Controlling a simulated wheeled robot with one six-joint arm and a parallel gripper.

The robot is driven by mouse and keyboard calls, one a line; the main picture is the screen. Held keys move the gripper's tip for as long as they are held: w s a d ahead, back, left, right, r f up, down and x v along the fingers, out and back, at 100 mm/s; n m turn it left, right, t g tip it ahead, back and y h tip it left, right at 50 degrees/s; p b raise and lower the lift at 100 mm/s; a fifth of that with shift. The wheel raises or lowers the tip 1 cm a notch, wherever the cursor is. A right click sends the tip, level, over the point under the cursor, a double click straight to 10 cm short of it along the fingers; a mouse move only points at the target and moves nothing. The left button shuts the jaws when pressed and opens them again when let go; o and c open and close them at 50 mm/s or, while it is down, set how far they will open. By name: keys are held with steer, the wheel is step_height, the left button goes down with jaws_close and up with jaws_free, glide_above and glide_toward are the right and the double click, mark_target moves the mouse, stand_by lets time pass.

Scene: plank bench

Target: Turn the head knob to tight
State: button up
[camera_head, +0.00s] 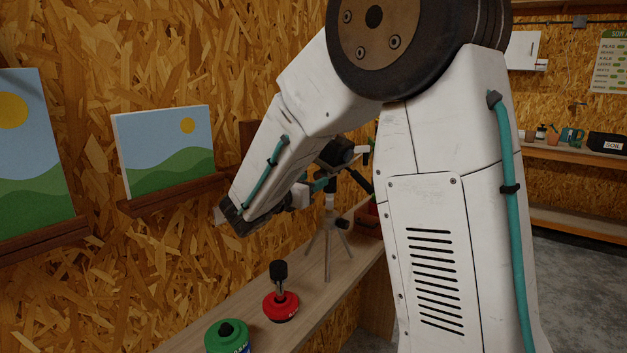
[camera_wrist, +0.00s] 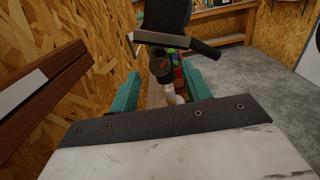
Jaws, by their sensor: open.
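A tripod (camera_head: 327,240) stands on the bench, with a dark device and a black handle at its top, partly hidden by my arm. In the wrist view the head knob (camera_wrist: 161,66) is a round dark disc with a small reddish mark, below the dark block of the tripod head (camera_wrist: 166,20). My gripper (camera_wrist: 160,76) has two teal fingers, spread apart. The knob shows between and beyond the fingertips, and I see no contact. In the head view my gripper (camera_head: 318,186) is close beside the tripod top. The setting of the knob is too small to read.
The narrow plank bench (camera_head: 307,259) also holds a red-based item with a black top (camera_head: 281,304) and a green canister (camera_head: 227,338) in front. A red bin (camera_head: 369,218) stands behind the tripod. Pictures (camera_head: 165,150) on wooden ledges line the left wall.

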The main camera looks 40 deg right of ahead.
steer(key=shift+x, duration=1)
steer(key=c, duration=1)
steer(key=shift+m, duration=0.3)
steer(key=m, duration=0.3)
steer(key=shift+m, duration=1.9)
steer(key=o, duration=1)
